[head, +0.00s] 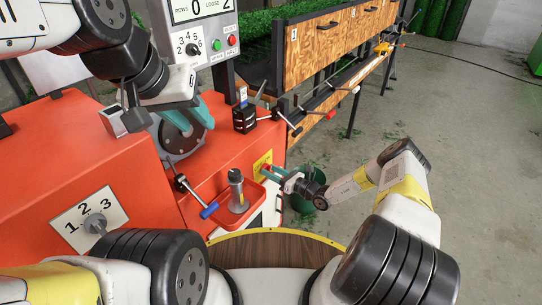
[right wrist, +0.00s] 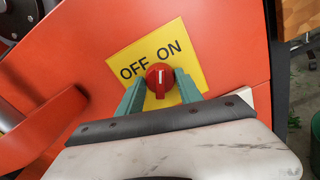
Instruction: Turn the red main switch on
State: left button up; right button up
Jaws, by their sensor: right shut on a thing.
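The red main switch (right wrist: 160,78) is a round knob on a yellow plate (right wrist: 190,52) marked OFF on the left and ON on the right. Its white mark stands upright in the right wrist view, pointing between the two words. My right gripper (right wrist: 160,90) is shut on the knob, one teal finger on each side. In the head view the yellow plate (head: 262,161) shows on the machine's front, and my right gripper (head: 272,171) reaches it from the right, hiding the knob. My left gripper (head: 187,124) has its teal fingers apart near the machine's round disc.
The orange machine (head: 232,148) fills the left and middle. A 1-2-3 selector (head: 95,222) is at lower left. Floor at right is open.

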jog(key=shift+m, duration=1.6)
jog(key=o, duration=1.4)
jog(key=shift+c, duration=0.2)
jog(key=v, duration=0.7)
jog(key=shift+s+d, duration=0.2)
jog(key=shift+d, duration=0.15)
